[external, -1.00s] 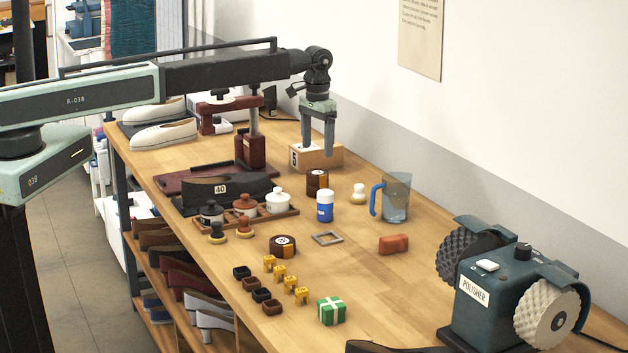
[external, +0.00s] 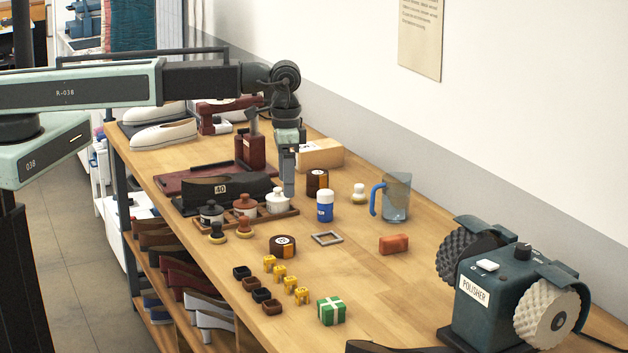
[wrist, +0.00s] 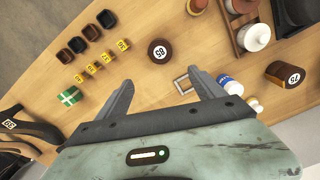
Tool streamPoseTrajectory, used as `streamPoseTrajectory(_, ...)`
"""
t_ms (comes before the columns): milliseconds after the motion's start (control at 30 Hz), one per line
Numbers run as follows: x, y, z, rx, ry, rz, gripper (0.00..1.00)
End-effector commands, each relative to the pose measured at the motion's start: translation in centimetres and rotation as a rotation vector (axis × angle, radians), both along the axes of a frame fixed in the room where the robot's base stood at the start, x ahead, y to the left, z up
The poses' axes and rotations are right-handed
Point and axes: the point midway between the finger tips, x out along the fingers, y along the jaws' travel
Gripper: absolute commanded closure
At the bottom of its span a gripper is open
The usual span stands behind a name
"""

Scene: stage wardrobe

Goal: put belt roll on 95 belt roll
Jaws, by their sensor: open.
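One brown belt roll (external: 283,246) lies flat near the middle of the bench; in the wrist view this roll (wrist: 161,51) has a round white label that seems to read 95. A second, taller-looking brown belt roll (external: 317,181) stands farther back, beside the blue bottle; in the wrist view this roll (wrist: 283,74) is at the right, its label too small to read surely. My gripper (external: 289,185) is open and empty, pointing down above the bench, left of the second roll. In the wrist view its fingers (wrist: 162,82) are apart with the labelled roll beyond them.
A blue bottle with white cap (external: 325,207) is close to the second roll. A grey square frame (external: 326,238) and orange block (external: 393,244) lie nearby. A polisher (external: 500,295) stands front right.

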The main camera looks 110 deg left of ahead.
Motion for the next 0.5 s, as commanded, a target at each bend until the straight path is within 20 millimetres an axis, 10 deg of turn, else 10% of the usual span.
streamPoseTrajectory(33,-2.5,-6.4,0.0,0.001,0.000,-0.095,0.22)
streamPoseTrajectory(200,-7.9,-19.7,0.0,0.001,0.001,-0.347,0.22)
streamPoseTrajectory(500,-10.3,-24.4,0.0,0.000,0.001,-0.456,0.22)
